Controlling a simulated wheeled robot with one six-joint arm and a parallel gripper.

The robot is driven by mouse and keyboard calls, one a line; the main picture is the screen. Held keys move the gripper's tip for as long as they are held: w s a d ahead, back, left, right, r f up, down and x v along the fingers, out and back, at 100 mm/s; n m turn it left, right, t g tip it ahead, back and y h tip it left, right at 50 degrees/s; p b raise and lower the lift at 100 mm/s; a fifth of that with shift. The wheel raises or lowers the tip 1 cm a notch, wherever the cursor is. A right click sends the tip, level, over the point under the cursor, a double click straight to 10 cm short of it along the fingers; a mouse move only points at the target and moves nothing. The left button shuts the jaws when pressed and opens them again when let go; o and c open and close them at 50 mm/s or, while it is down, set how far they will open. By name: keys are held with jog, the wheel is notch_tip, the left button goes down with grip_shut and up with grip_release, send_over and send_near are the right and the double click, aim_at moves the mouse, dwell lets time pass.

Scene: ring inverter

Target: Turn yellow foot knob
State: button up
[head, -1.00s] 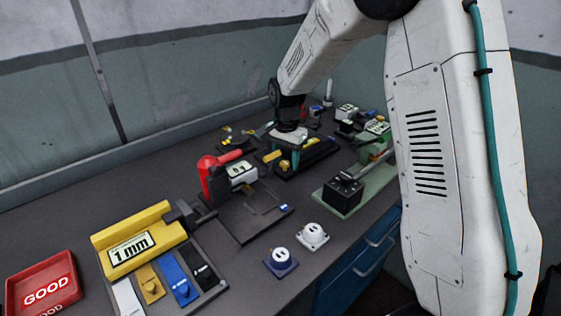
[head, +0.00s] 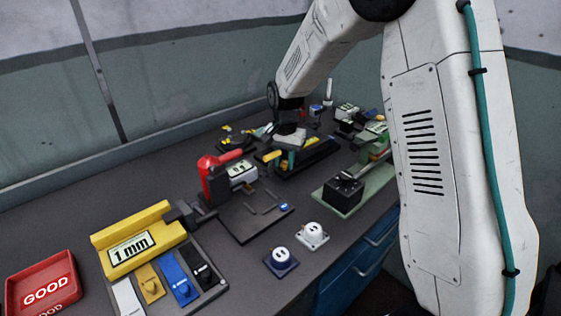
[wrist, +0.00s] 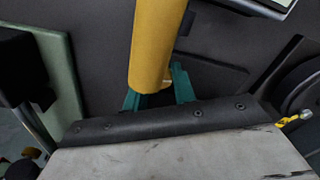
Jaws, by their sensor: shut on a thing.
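A long yellow cylinder, which I take to be the yellow foot knob (wrist: 158,45), stands between the teal fingers of my gripper (wrist: 157,92) in the wrist view. The fingers are shut on its near end. In the head view my gripper (head: 290,160) is low over a black fixture (head: 318,160) at the middle of the bench. Yellow parts show on both sides of the fingers there. The wrist hides much of the fixture, and the contact between fingers and knob is hidden in the head view.
A red-handled press (head: 212,178) stands left of the fixture, and a black block on a green plate (head: 343,190) stands right. A yellow 1 mm gauge (head: 133,243), a red GOOD tray (head: 42,290) and two round buttons (head: 282,258) are nearer.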

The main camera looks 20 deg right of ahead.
aim_at(285, 162)
jog(key=shift+s+d+f+n, duration=0.1)
jog(key=shift+s+n, duration=0.05)
jog(key=shift+n, duration=0.15)
jog(key=o, duration=1)
jog(key=shift+d, duration=0.1)
jog(key=shift+r, duration=0.45)
notch_tip(285, 162, up, 7)
jog(key=shift+r, duration=0.1)
